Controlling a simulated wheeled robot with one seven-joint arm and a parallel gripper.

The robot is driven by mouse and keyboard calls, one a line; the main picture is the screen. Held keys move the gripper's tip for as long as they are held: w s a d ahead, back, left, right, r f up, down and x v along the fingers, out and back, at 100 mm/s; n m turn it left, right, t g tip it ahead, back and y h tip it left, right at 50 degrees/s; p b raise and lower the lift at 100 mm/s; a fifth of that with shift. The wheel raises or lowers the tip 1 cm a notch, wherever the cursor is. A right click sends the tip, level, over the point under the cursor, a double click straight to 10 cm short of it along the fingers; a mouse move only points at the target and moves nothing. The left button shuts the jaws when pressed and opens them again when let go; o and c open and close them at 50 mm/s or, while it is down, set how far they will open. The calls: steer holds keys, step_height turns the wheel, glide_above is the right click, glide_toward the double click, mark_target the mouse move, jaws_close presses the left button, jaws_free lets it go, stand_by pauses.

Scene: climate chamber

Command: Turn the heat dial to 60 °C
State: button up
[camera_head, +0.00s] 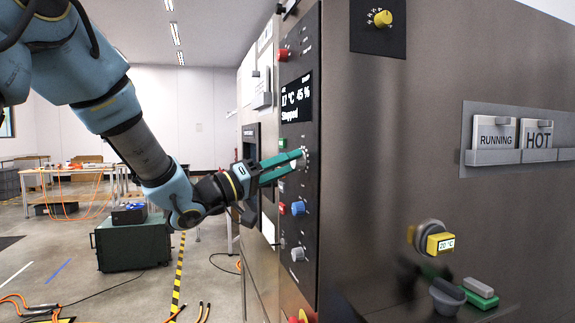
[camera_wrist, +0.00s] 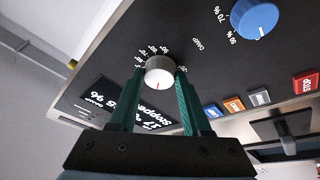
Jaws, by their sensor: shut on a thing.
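The heat dial (camera_wrist: 159,71) is a silver-white knob with a degree scale around part of it, on the chamber's dark control panel. A short red mark shows on its face, towards the lower edge in the wrist view. The number it points to cannot be read. In the head view the dial (camera_head: 300,158) is partly hidden by my fingers. My gripper (camera_head: 291,161) reaches it from the left, its two teal fingers on either side of the knob and shut on it.
A blue damp dial (camera_head: 298,208) and another pale knob (camera_head: 298,254) sit below on the panel. Coloured buttons (camera_wrist: 234,105) are close by. RUNNING and HOT cards (camera_head: 493,134) hang on the side wall. A yellow 20 °C tag (camera_head: 440,243) is lower right.

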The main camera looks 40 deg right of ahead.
jaws_close()
steer(key=shift+f+m+b, duration=0.15)
steer(key=shift+m+b, duration=0.15)
steer(key=shift+b, duration=0.15)
